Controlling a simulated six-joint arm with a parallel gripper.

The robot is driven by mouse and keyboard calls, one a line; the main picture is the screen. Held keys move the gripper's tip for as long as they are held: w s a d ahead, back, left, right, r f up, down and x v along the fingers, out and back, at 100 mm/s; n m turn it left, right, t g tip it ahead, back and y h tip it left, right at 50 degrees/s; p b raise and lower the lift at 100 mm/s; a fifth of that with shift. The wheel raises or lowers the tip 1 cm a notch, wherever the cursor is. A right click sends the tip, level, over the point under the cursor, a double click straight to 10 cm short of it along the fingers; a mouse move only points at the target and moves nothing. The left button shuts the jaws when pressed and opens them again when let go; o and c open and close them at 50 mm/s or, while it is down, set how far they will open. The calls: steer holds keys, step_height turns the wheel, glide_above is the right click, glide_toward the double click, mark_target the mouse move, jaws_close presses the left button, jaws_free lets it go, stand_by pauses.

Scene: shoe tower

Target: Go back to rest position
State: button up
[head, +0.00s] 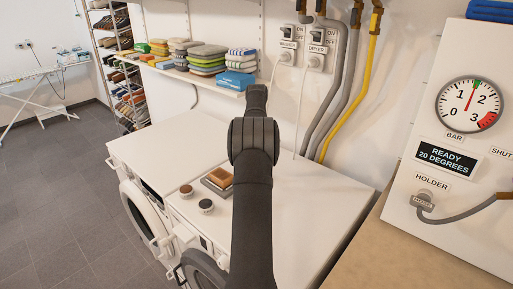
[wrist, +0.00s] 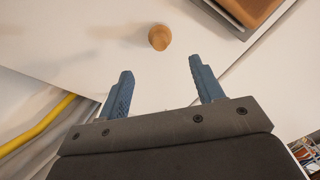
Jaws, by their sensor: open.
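My gripper (wrist: 161,66) is open and empty in the wrist view, its two blue fingers apart above a white surface (wrist: 70,45). A small round brown wooden object (wrist: 158,37) stands on that surface just beyond the fingertips, apart from them. In the head view my arm reaches forward over the white machine tops (head: 160,150); the gripper fingers are hidden or too small to tell there.
Pipes (head: 345,95) run down the back wall near a shelf of folded towels (head: 207,60). A white panel with a gauge (head: 470,104) stands at right.

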steer(key=shift+f, duration=0.1)
step_height(320, 180, down, 12)
steer(key=shift+f, duration=0.15)
steer(key=shift+r, duration=2.15)
